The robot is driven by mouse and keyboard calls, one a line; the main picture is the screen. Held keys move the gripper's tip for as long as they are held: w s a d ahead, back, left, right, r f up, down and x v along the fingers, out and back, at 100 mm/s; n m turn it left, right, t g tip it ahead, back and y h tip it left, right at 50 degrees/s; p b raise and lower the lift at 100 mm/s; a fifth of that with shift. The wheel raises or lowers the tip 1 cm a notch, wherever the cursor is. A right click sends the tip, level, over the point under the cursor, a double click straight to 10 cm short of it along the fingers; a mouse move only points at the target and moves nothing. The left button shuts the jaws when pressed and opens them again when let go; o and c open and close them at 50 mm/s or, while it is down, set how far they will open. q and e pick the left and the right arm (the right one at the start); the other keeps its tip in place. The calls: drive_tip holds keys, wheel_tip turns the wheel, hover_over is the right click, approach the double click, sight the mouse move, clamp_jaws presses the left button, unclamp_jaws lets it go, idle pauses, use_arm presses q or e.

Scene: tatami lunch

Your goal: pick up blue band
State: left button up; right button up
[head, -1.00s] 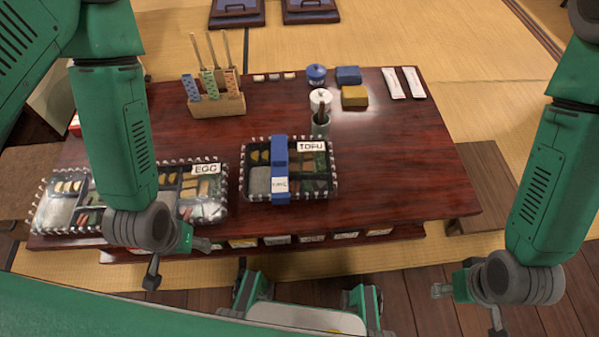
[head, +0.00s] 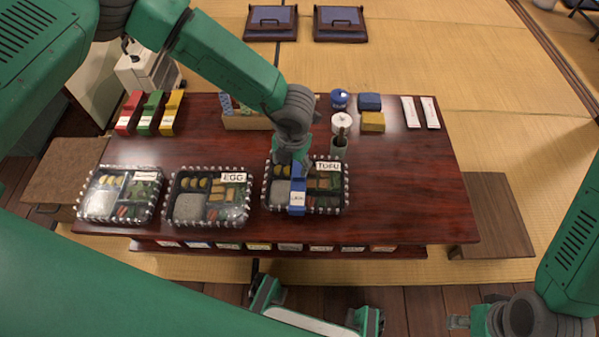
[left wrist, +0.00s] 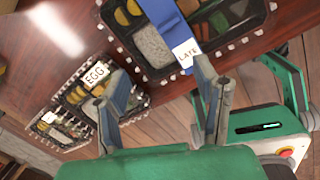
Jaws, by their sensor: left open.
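The blue band (head: 298,190), with a white tag reading LATE, lies across the lidded TOFU bento box (head: 335,203). In the left wrist view the band (left wrist: 168,18) runs over the box (left wrist: 155,72), with its tag facing the camera. My left gripper (head: 291,165) is over the band's far part and hides it in the head view. In the left wrist view my left gripper (left wrist: 155,95) has its fingers spread, with nothing held between them.
The EGG bento (head: 208,222) and another bento (head: 120,218) stand to the left on the table (head: 410,195). Red, green and yellow bands (head: 150,112) lie at the back left. A wooden holder (head: 245,122) and a cup (head: 339,148) stand behind.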

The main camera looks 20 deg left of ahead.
sight(299, 177)
use_arm(q)
drive_tip(key=f+n+b, duration=0.1)
drive_tip(key=f, duration=0.1)
drive_tip(key=w+f+n+b, duration=0.1)
drive_tip(key=f+n, duration=0.1)
drive_tip(key=w+d+f+n+g+h+b, duration=0.1)
drive_tip(key=f, duration=0.1)
drive_tip(key=shift+n, duration=0.3)
wheel_tip(299, 177, down, 5)
drive_tip(key=b, duration=0.3)
drive_tip(key=shift+w+d+f, duration=0.15)
use_arm(e)
wheel_tip(299, 177, down, 5)
drive_tip(key=shift+f, duration=0.1)
use_arm(q)
drive_tip(key=c, duration=1)
